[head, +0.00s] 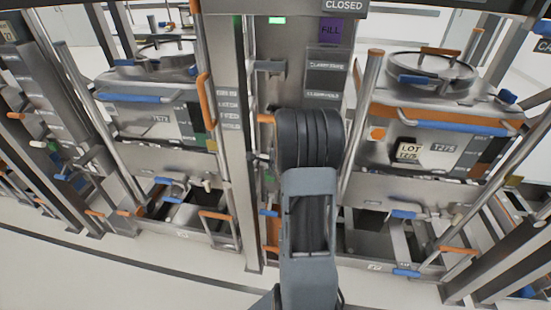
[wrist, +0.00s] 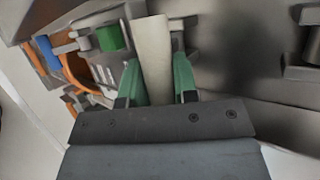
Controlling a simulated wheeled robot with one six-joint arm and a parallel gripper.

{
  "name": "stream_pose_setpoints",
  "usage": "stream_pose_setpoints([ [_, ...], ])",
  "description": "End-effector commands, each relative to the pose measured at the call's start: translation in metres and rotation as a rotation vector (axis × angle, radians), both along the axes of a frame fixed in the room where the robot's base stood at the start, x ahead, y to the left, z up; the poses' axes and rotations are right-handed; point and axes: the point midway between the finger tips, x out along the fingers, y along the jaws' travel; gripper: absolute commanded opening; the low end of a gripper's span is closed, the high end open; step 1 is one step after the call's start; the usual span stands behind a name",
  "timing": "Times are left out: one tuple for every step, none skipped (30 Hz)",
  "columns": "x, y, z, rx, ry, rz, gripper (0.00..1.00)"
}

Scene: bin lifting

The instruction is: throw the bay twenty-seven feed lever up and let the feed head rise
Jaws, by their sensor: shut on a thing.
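In the wrist view the two green fingers of my gripper (wrist: 157,78) are closed on the sides of a pale flat bar (wrist: 153,45). The bar looks like a lever handle, but its pivot is hidden. In the head view my arm stands in front of the central steel post (head: 290,60) and hides my gripper and most of the lever area. A short orange handle (head: 265,118) shows just left of my arm. A sign reading CLOSED (head: 344,6) is at the top of the post. I cannot make out a bay number or the feed head.
Slanted steel posts and orange rails flank both. A green cylinder (wrist: 111,37) and an orange loop (wrist: 76,72) are close left of my fingers. Pale floor (head: 130,262) lies open in front.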

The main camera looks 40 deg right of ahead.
Motion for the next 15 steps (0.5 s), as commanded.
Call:
stream_pose_setpoints([
  [0.0017, -0.0003, 0.0027, -0.005, -0.006, 0.003, 0.0],
  [0.0018, -0.0003, 0.0029, -0.005, -0.007, 0.002, 0.0],
  [0.0018, -0.0004, 0.003, -0.005, -0.007, 0.002, 0.0],
  [0.002, -0.0005, 0.0031, -0.005, -0.008, 0.003, 0.0],
  [0.0021, -0.0006, 0.0033, -0.006, -0.008, 0.004, 0.0],
  [0.002, -0.0006, 0.0035, -0.007, -0.009, 0.003, 0.0],
  [0.0021, -0.0007, 0.0036, -0.007, -0.009, 0.003, 0.0],
  [0.0021, -0.0007, 0.0037, -0.007, -0.01, 0.003, 0.0],
  [0.0022, -0.0008, 0.0039, -0.007, -0.01, 0.003, 0.0],
  [0.0023, -0.0008, 0.0041, -0.007, -0.01, 0.003, 0.0],
  [0.0023, -0.0008, 0.0042, -0.008, -0.01, 0.003, 0.32],
  [0.0023, -0.0009, 0.0043, -0.008, -0.01, 0.003, 0.36],
  [0.0023, -0.001, 0.0043, -0.008, -0.01, 0.003, 0.39],
  [0.0022, -0.001, 0.0041, -0.007, -0.01, 0.003, 0.42],
  [0.002, -0.001, 0.0039, -0.008, -0.009, 0.002, 0.46],
])
